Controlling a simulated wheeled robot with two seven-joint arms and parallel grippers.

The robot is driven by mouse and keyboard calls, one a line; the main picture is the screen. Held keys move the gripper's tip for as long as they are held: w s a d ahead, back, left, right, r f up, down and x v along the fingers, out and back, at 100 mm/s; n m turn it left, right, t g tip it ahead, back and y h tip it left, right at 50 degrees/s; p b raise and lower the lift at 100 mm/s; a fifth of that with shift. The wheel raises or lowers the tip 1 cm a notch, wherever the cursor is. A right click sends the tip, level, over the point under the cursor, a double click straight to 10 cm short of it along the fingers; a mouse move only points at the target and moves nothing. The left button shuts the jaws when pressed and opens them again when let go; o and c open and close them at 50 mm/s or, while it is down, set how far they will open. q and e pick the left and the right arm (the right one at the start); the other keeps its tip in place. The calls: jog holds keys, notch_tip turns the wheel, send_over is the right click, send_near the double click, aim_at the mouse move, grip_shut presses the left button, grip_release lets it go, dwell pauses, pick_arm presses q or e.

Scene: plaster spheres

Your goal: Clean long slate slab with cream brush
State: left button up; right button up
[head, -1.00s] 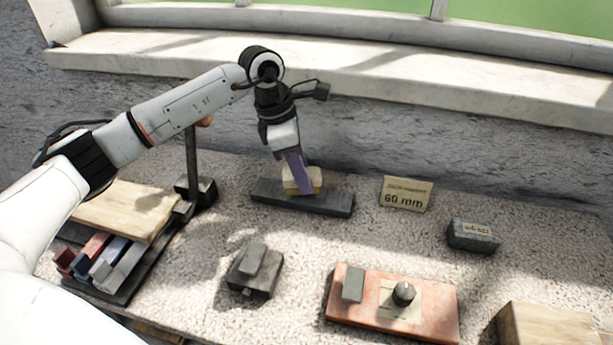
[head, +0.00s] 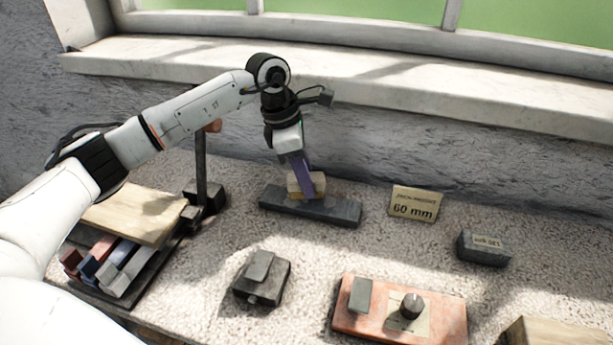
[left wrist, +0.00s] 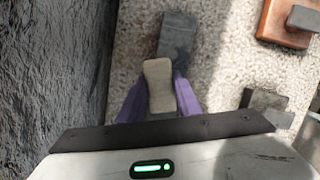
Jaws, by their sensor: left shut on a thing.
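The long slate slab (head: 335,211) lies flat on the speckled worktop near the back wall; part of it also shows in the left wrist view (left wrist: 177,38). My left gripper (head: 306,188) has purple fingers and is shut on the cream brush (head: 293,186). The brush sits at the slab's middle and seems to touch its top. In the left wrist view the brush (left wrist: 159,85) stands between the two fingers (left wrist: 158,100), over the slab. The brush's underside is hidden. My right gripper is not in view.
A sign reading 60 mm (head: 414,204) stands right of the slab, with a small dark block (head: 484,248) beyond. A dark stand (head: 203,190) is to the left. A dark block (head: 262,279) and an orange board with a knob (head: 450,318) lie in front.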

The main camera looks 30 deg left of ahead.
pick_arm(q)
jog(key=shift+f, duration=0.45)
jog(key=shift+s+a+r, duration=0.1)
jog(key=shift+s+a, duration=0.2)
jog(key=shift+a, duration=0.2)
jog(key=shift+s+a, duration=0.3)
jog(key=shift+a, duration=0.1)
jog(key=shift+w+d, duration=0.6)
jog(key=shift+d, duration=0.25)
jog(key=shift+w+d, duration=0.65)
jog(key=shift+d, duration=0.3)
jog(key=shift+s+a, duration=0.1)
